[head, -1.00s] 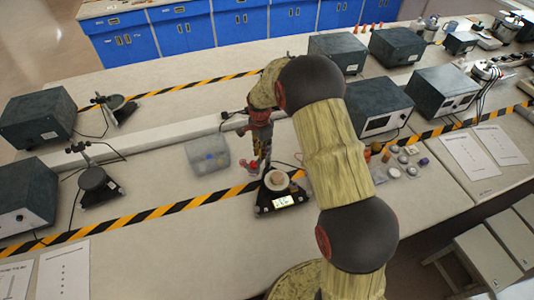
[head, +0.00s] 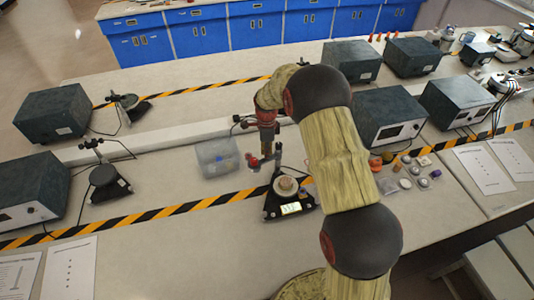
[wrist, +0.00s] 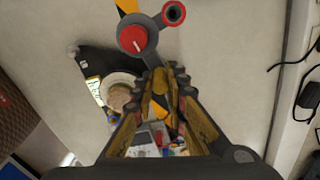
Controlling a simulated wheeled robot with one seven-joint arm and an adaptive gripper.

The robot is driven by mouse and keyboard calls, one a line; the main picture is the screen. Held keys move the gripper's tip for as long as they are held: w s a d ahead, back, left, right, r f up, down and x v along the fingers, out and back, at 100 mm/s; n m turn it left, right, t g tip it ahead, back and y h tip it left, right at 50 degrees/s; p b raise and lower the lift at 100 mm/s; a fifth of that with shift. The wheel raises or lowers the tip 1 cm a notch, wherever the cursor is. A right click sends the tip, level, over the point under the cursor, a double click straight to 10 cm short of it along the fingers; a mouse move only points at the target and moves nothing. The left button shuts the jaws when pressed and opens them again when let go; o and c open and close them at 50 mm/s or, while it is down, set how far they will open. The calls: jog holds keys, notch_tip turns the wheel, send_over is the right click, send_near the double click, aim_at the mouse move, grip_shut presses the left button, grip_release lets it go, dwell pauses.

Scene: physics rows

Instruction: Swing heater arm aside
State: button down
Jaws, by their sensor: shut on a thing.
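The heater stand (head: 272,212) has a dark base with a lit display and a beige round vessel (head: 287,185) on top. Its dark heater arm with a red knob (wrist: 132,40) and a red ring end (wrist: 173,13) shows in the wrist view. In the head view, red parts of it (head: 253,162) show beside my gripper. My gripper (wrist: 163,75) is shut on the dark heater arm near the knob, beside the vessel; in the head view my gripper (head: 267,150) is behind the stand. The exact contact is partly hidden by my fingers.
A clear bin (head: 203,165) with small items stands left of my gripper. Small bottles and caps (head: 405,172) lie to the right. Dark instrument boxes (head: 382,115) line the bench. Another stand (head: 106,180) is at the left.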

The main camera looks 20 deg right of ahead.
jog(key=shift+w+r, duration=0.1)
jog(key=shift+w, duration=0.05)
jog(key=c, duration=1.8)
grip_release()
jog(key=shift+o, duration=0.2)
notch_tip(320, 180, up, 12)
